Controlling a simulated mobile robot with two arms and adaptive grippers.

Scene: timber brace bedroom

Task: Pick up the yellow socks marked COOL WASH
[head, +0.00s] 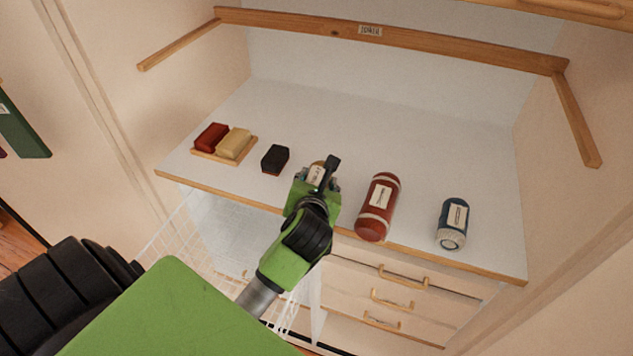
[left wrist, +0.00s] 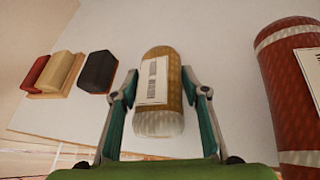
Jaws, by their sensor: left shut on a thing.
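The yellow rolled socks (left wrist: 160,85) stand out in the left wrist view, mustard with a pale cuff end and a white label whose text is too small to read. In the head view they are mostly hidden behind my left gripper (head: 318,178). My left gripper also shows in the left wrist view (left wrist: 160,112), with its green-sided fingers on both sides of the socks, shut on them. The socks are at the white shelf (head: 330,120); I cannot tell if they are lifted. My right gripper is not in view.
Red rolled socks (head: 379,207) and dark blue ones (head: 453,223) lie to the right. A black brush-like block (head: 275,159) and a wooden tray (head: 252,150) with red and cream blocks are left. A wooden rail (head: 450,50) runs above; drawers (head: 400,290) are below.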

